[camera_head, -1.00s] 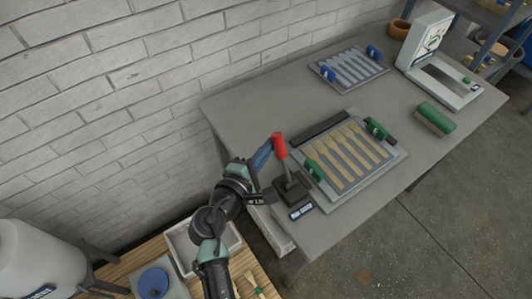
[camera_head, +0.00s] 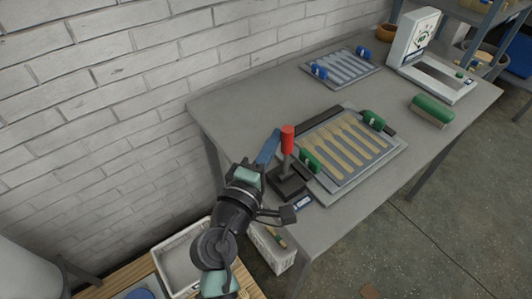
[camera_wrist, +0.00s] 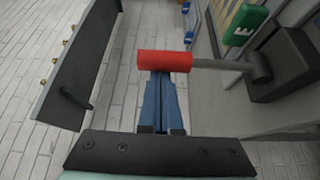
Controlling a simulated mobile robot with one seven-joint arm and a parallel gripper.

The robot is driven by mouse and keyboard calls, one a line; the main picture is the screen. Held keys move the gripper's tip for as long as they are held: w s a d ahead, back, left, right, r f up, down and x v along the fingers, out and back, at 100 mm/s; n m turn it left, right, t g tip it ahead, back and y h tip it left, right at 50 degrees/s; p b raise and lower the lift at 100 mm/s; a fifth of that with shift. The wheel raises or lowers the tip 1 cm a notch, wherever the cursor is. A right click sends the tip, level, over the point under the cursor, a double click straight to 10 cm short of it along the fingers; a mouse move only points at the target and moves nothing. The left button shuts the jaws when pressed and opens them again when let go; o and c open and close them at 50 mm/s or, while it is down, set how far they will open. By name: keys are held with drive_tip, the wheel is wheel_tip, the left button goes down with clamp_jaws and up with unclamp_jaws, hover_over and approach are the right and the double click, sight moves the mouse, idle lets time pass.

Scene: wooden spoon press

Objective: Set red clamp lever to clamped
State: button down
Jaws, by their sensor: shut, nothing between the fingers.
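The red clamp lever (camera_head: 287,138) has a red grip on a grey rod and stands nearly upright from a dark base block (camera_head: 290,183) at the table's near left corner. My gripper (camera_head: 268,148) has blue fingers that are shut and empty, just left of the red grip in the head view. In the wrist view, the red grip (camera_wrist: 164,61) lies across the tips of the shut blue fingers (camera_wrist: 160,90), very close. I cannot tell whether they touch. The grey rod runs right from the grip to the dark base.
A press tray of wooden spoons (camera_head: 345,146) with green handles lies right of the lever. A second tray (camera_head: 342,69) with blue handles lies farther back. A green-topped brush (camera_head: 432,108) and a white machine (camera_head: 418,42) stand at the right. The brick wall is close at left.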

drive_tip(key=s+d+f+m+t+h+b, duration=0.1)
drive_tip(key=s+m+b, duration=0.4)
drive_tip(key=b, duration=0.9)
drive_tip(key=d+m+t+h, duration=0.1)
drive_tip(key=d+h, duration=0.1)
drive_tip(key=shift+d, duration=0.4)
drive_tip(key=shift+d+m, duration=0.1)
drive_tip(key=shift+m, duration=0.2)
